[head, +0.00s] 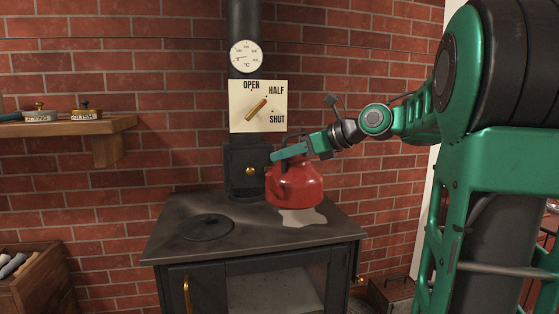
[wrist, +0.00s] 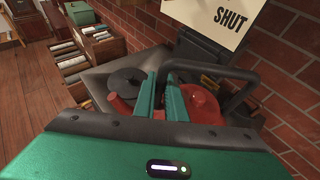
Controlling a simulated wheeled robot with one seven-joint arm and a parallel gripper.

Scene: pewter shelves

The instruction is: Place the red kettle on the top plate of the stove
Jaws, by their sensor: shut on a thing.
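The red kettle (head: 295,187) is upright over the right part of the stove's dark top plate (head: 180,240). I cannot tell whether its base touches the plate. My gripper (head: 289,151) is shut on the kettle at its top, at the handle. In the wrist view the kettle (wrist: 202,104) is partly hidden by the fingers (wrist: 160,98), with its dark handle (wrist: 243,88) to the right. A pale patch (head: 300,217) lies on the plate below the kettle. A round dark lid (head: 207,227) sits on the left part of the plate.
The flue pipe (head: 245,20) rises behind the stove, with a gauge (head: 246,56) and an OPEN/HALF/SHUT damper sign (head: 244,117). A wooden shelf (head: 75,127) with small labelled items is on the left wall. A wooden crate (head: 55,285) stands at lower left. The plate's front left is clear.

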